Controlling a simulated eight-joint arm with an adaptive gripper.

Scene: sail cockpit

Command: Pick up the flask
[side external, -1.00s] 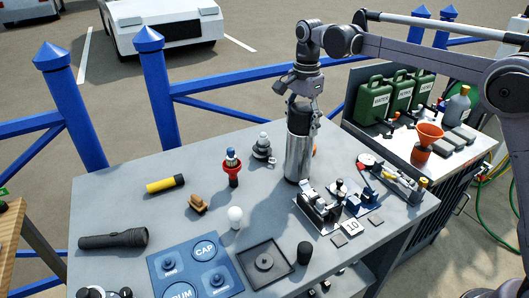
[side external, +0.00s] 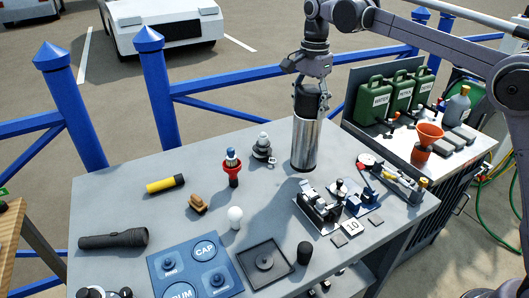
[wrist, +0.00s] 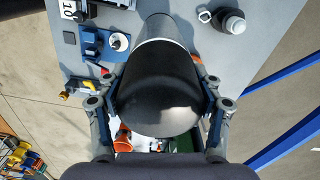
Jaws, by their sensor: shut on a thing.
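The flask (side external: 304,144) is a tall silver cylinder with a black cap, upright at the back right of the grey table. Its base appears a little above the table top, with a shadow beside it. My gripper (side external: 311,88) is above it, pointing down, shut on its black cap. In the wrist view the black cap (wrist: 160,88) fills the middle between the two fingers of my gripper (wrist: 160,105), one on each side. The silver body shows beyond the cap.
A small mechanism on a plate (side external: 322,203) stands just in front of the flask. A dark stacked piece (side external: 262,148) and a red holder (side external: 232,170) stand to its left. Green cans (side external: 372,100) and an orange funnel (side external: 428,137) are on the side bench at right. A blue rail runs behind.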

